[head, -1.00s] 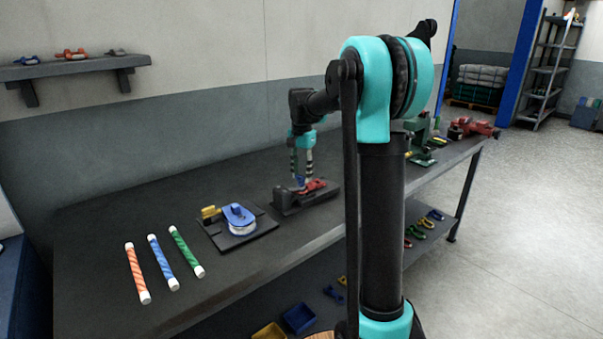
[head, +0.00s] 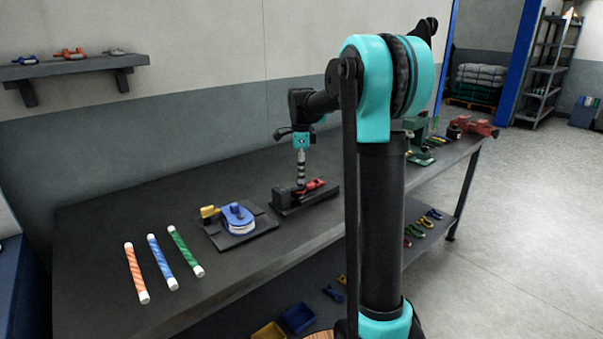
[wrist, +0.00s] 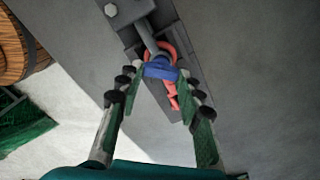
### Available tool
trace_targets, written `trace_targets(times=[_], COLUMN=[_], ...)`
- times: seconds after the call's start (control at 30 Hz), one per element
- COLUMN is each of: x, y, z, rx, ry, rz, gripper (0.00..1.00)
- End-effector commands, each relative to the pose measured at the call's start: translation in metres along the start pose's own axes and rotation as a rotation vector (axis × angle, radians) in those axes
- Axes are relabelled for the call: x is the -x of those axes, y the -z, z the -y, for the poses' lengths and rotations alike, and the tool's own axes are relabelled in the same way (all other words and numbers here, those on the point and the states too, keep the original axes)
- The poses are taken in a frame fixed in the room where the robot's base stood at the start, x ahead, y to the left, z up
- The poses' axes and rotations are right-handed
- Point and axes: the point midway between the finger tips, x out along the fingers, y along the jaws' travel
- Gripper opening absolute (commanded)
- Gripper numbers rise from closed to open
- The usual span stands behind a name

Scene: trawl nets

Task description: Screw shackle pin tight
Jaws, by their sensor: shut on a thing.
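A red shackle (head: 315,184) lies in a dark holding fixture (head: 290,207) on the workbench. In the wrist view the shackle (wrist: 173,98) lies in the fixture (wrist: 184,62), with a blue pin head (wrist: 160,70) at its near side. My gripper (wrist: 160,74) points down over it. Its two fingertips are on either side of the blue pin head, shut on it. In the head view my gripper (head: 300,183) shows edge-on, one finger hiding the other, and the pin is hidden there. The pin's thread is not visible.
A blue pulley block (head: 238,216) on a dark plate stands left of the fixture. Striped rods (head: 162,262) lie further left. A green device (head: 419,145) and a red vise (head: 475,128) stand at the right end. The bench surface behind the fixture is clear.

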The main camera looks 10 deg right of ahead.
Motion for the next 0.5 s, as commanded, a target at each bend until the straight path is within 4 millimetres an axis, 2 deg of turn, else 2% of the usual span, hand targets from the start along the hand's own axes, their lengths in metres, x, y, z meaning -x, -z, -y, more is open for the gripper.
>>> trace_targets(times=[0.5], x=[0.0011], y=[-0.0028], z=[-0.0008], rx=[-0.484], ry=[0.002], rz=[0.004], gripper=[0.07])
